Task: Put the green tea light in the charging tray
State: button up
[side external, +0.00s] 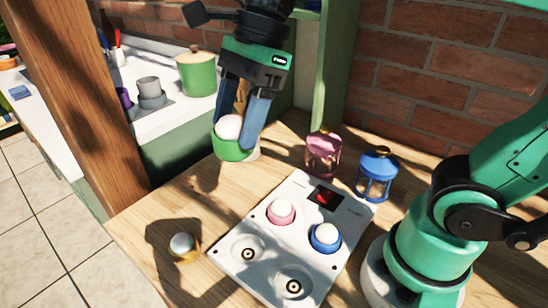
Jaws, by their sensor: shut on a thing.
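The green tea light (232,148), a green cup with a pale domed top, is between the blue fingers of my gripper (243,125), which is shut on it. It is upright at the back left of the wooden table; its height above the wood is hard to tell. The white charging tray (262,217) lies in front of it, to the right. A pink tea light (281,212) and a blue tea light (325,238) sit in the tray's back and right sockets. The left socket (248,254) and front socket (294,284) are empty.
A yellowish tea light (184,247) stands on the table left of the tray. A pink lantern (323,152) and a blue lantern (377,175) stand behind the tray. A wooden post (92,90) rises at the left. The wood between the green tea light and tray is clear.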

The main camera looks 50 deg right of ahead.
jog(key=shift+n, duration=0.3)
jog(key=shift+s+a+f, duration=0.15)
jog(key=shift+s+f, duration=0.05)
jog(key=shift+f, duration=3.1)
jog(key=shift+s+a+f, duration=0.1)
jog(key=shift+s+f, duration=0.05)
jog(key=shift+f, duration=3.2)
jog(key=shift+s+a+f, duration=0.15)
jog(key=shift+s+f, duration=0.05)
jog(key=shift+f, duration=3.1)
jog(key=shift+f, duration=0.1)
jog(key=o, duration=1.2)
jog(key=shift+o, duration=0.3)
jog(key=w+v, duration=0.1)
jog(key=v, duration=1.1)
jog(key=w+d+n+t+h, duration=0.1)
jog(key=d+n+t+h, duration=0.1)
jog(key=n, duration=0.8)
jog(key=w+d+n+t+h, duration=0.1)
jog(key=d+n+t, duration=0.3)
jog(key=n, duration=0.6)
jog(key=shift+w+f+h, duration=0.2)
jog(key=shift+w+h, duration=0.2)
jog(key=shift+h, duration=0.2)
